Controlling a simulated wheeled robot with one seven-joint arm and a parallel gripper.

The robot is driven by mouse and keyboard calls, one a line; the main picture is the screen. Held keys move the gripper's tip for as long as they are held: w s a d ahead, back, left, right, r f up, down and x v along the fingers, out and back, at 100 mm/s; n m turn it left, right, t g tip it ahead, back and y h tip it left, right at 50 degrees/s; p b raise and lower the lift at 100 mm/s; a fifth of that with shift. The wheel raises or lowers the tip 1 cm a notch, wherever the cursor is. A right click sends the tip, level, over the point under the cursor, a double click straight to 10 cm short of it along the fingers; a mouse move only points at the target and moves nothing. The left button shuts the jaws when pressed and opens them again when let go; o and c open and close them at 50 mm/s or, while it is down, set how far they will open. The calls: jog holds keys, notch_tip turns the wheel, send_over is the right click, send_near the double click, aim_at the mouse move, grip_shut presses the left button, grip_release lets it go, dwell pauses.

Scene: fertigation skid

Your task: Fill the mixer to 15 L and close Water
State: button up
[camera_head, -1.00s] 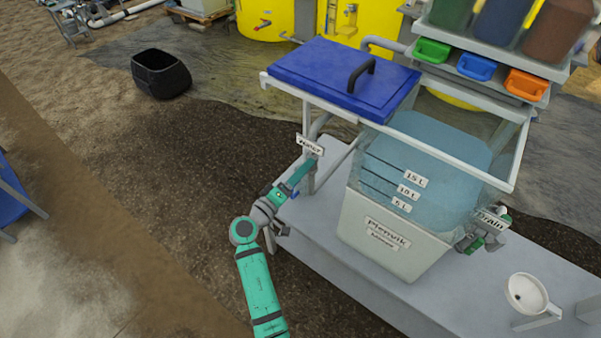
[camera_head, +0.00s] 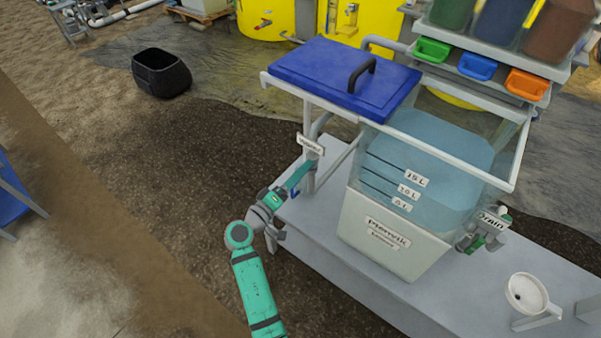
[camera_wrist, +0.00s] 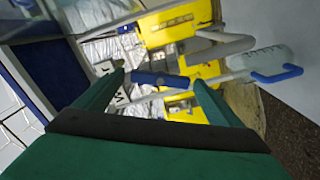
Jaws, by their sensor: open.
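The mixer (camera_head: 385,238) is a clear-topped tank with a pale lower front and 5, 10 and 15 L marks. Bluish water (camera_head: 440,150) stands high in it, around the 15 L mark; the exact level is hard to read. The Water label (camera_head: 310,144) is on the pipe at the mixer's left. My gripper (camera_head: 300,174) is just below that label, with its teal fingers pointing up at the pipe. In the wrist view my gripper (camera_wrist: 160,82) is open, and a blue handle (camera_wrist: 158,79) shows between the fingertips. I cannot tell whether they touch it.
The Drain valve (camera_head: 484,235) is at the mixer's right. A blue lid (camera_head: 345,75) lies on the frame's left side.

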jog(key=v, duration=0.9)
dwell(1.0)
jog(key=c, duration=1.4)
jog(key=w+d+n, duration=0.2)
jog(key=n, duration=0.4)
jog(key=w+d+n, duration=0.2)
jog(key=n, duration=0.4)
jog(key=w+d+n, duration=0.1)
jog(key=w+n, duration=0.2)
jog(key=n, duration=0.3)
jog(key=shift+d+r, duration=0.2)
jog(key=shift+d, duration=0.2)
jog(key=shift+c, duration=0.2)
grip_shut()
